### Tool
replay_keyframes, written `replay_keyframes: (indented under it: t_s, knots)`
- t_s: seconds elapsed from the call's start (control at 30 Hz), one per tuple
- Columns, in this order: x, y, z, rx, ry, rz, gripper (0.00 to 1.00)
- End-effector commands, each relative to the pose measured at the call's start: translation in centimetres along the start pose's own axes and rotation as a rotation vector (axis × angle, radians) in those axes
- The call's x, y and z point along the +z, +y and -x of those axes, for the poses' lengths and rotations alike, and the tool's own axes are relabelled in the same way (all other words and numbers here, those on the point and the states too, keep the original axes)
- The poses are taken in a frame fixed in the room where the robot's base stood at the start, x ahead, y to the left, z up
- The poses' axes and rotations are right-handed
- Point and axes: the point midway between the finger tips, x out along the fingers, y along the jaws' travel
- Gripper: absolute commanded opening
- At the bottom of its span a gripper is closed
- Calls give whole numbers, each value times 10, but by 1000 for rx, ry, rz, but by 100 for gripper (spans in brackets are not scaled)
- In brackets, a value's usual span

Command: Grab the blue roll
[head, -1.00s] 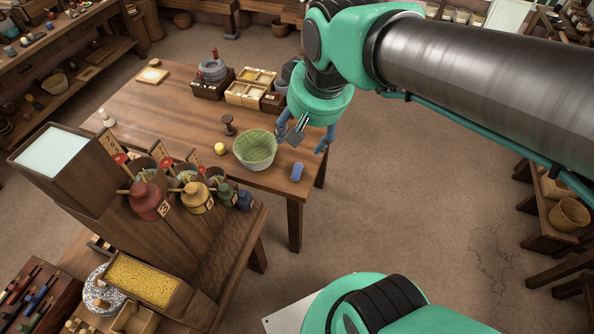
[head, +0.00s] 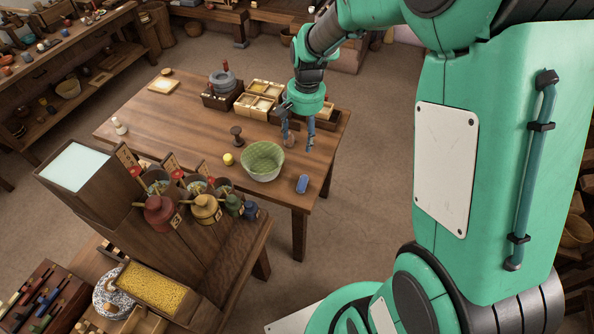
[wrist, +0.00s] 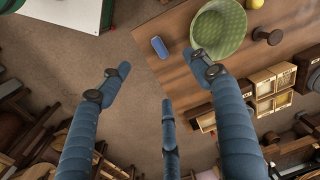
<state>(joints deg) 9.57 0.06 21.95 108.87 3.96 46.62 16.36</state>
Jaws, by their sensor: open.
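The blue roll (head: 302,184) is a small blue cylinder lying on the wooden table (head: 190,128), near its right corner, just right of a green bowl (head: 262,161). In the wrist view the blue roll (wrist: 160,47) lies near the table edge, left of the bowl (wrist: 218,28). My gripper (head: 297,143) is open and empty above the table, behind the blue roll and apart from it. In the wrist view its blue fingers (wrist: 155,75) are spread wide, with the roll beyond their tips.
A yellow ball (head: 228,159) and a dark wooden spool (head: 236,134) stand left of the bowl. Divided wooden boxes (head: 256,104) sit behind it. A wooden stand with several jars (head: 205,208) is in front. The table around the roll is clear.

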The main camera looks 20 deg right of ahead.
Motion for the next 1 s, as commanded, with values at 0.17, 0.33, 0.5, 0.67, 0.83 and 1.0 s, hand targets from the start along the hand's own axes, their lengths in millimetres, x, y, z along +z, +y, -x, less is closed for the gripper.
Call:
replay_keyframes:
  t_s: [0.17, 0.33, 0.5, 0.67, 0.83, 1.0]
  knots:
    - [-24, 7, -48, 16, -60, -69, 64]
    - [-40, 15, -95, 31, -110, -132, 64]
    - [-50, 23, -133, 42, -147, -182, 64]
    - [-54, 27, -153, 48, -164, -206, 64]
    - [-54, 28, -158, 49, -169, -213, 64]
    - [-54, 28, -158, 49, -169, -212, 64]
